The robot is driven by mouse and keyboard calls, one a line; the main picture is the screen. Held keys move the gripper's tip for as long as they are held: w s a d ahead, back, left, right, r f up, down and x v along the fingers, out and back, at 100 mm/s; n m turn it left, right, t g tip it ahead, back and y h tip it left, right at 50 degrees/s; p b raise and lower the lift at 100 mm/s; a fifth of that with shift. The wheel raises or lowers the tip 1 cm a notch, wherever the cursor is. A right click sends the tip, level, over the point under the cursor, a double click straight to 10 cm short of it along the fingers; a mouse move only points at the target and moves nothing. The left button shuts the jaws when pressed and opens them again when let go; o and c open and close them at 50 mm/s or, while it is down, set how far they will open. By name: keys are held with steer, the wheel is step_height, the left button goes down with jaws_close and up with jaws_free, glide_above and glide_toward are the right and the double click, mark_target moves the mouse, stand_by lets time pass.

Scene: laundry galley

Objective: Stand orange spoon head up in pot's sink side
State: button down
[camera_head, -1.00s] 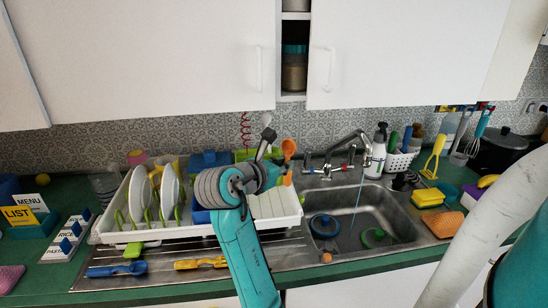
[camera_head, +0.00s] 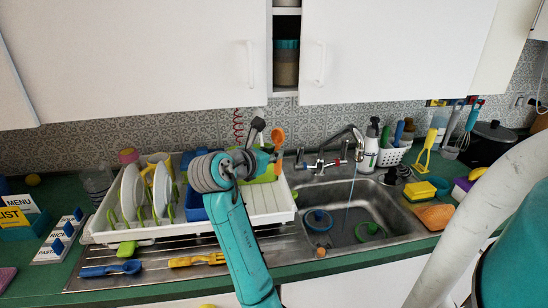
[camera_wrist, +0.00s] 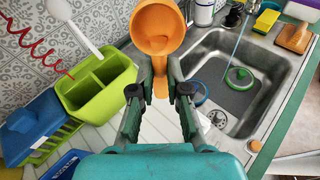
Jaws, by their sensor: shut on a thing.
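The orange spoon (camera_wrist: 158,27) is held head up in my gripper (camera_wrist: 160,82), with its handle between the fingers. Its head also shows in the head view (camera_head: 278,136), just above the gripper (camera_head: 270,153). The green pot (camera_wrist: 118,84) is left of the gripper in the wrist view, with dark compartment openings at its top. A pale grey utensil (camera_wrist: 68,18) stands in it at the far side. In the head view the pot (camera_head: 263,177) is mostly hidden behind my arm. The spoon is apart from the pot's openings in the wrist view.
The white dish rack (camera_head: 270,207) holds several plates and a blue item (camera_wrist: 30,128). The sink (camera_head: 345,215), with running water, lies to the right. The faucet (camera_head: 345,140) and a spray bottle (camera_head: 371,146) stand behind it. A red coil (camera_wrist: 35,45) hangs at the wall.

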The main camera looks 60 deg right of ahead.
steer(key=shift+w+d, duration=4.25)
steer(key=shift+d, duration=0.75)
step_height(320, 180, down, 6)
steer(key=shift+f, duration=0.15)
steer(key=shift+w+d+f, duration=0.1)
steer(key=shift+f, duration=0.95)
steer(key=c, duration=1.1)
jaws_free()
steer(key=shift+v, duration=4.5)
